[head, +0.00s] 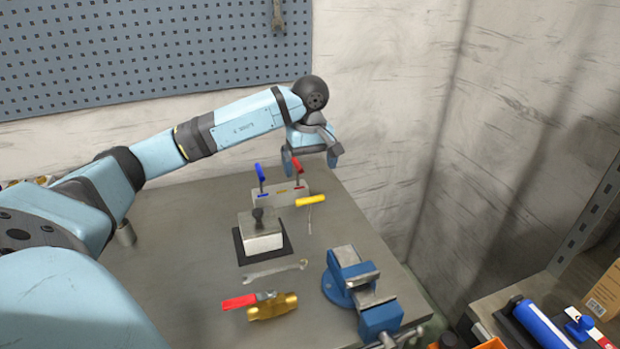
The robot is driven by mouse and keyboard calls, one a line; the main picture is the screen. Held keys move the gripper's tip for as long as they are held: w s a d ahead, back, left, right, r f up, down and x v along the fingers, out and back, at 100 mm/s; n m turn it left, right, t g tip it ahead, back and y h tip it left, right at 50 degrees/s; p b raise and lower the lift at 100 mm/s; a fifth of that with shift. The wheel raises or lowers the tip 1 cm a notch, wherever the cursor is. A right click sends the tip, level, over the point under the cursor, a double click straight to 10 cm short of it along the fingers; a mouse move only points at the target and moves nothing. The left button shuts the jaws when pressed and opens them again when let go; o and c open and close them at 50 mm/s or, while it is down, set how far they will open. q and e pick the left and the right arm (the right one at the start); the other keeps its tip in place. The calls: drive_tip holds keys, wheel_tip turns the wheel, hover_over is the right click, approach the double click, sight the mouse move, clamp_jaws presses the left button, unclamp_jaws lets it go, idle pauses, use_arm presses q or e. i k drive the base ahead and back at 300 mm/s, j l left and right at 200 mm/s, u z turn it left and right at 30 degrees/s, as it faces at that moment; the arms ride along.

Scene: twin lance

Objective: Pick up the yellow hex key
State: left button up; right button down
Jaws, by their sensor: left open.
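The yellow hex key (311,201) has a yellow T-handle and a thin shaft that points toward the front of the table. It seems to lie on the grey bench top, just in front and right of a pale holder block (268,199). A blue-handled key (261,172) and a red-handled key (299,167) stand upright in that block. My left gripper (311,161) is open and empty, pointing down above and behind the yellow key, close to the red handle. Its fingers are apart from the yellow key. My right gripper is not in view.
A metal block with a dark knob (260,232) sits on a black plate left of the key. A wrench (274,270), a red-handled brass valve (273,306) and a blue vise (358,285) are nearer. Bare bench (345,215) lies right of the key, before the wall.

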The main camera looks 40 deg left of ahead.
sight(310, 216)
drive_tip(key=k+l, duration=0.75)
drive_tip(key=l, duration=0.2)
